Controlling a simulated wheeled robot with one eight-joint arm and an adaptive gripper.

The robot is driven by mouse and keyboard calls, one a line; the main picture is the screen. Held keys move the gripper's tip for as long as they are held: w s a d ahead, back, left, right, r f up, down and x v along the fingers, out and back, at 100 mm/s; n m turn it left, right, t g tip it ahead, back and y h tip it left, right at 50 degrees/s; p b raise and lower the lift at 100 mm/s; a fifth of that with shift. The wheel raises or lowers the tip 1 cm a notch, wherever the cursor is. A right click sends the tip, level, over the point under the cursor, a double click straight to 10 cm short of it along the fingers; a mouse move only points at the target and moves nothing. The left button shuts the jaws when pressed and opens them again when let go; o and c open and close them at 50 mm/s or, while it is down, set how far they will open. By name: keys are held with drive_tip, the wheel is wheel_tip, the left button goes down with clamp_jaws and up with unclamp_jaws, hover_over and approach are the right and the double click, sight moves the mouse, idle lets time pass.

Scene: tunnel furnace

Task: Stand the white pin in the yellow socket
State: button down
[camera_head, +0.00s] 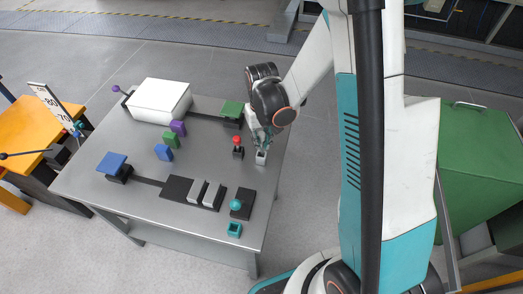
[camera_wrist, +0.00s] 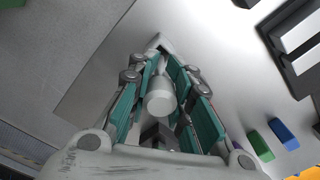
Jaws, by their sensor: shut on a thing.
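The white pin (camera_wrist: 160,100) shows in the wrist view as a pale cylinder, seen mostly end-on between the teal fingers. My gripper (camera_head: 262,140) is shut on it above the table's right side. In the head view the fingers hide most or all of the pin. A small pale square socket-like block (camera_head: 261,158) is right below the fingertips; I cannot tell whether the pin touches it. I can make out no clearly yellow socket in either view.
A red-knobbed dark block (camera_head: 238,147) stands just left of my gripper. A green plate (camera_head: 232,109) on a dark base is behind it. A teal socket (camera_head: 234,230) and teal-knobbed block (camera_head: 236,205) are at the front right. The grey table (camera_head: 150,212) has bare room at centre.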

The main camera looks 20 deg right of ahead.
drive_tip(key=shift+f+b, duration=0.7)
drive_tip(key=shift+f, duration=1.45)
drive_tip(key=shift+f, duration=0.2)
drive_tip(key=c, duration=1.4)
unclamp_jaws()
drive_tip(key=shift+c, duration=0.2)
drive_tip(key=shift+r, duration=0.15)
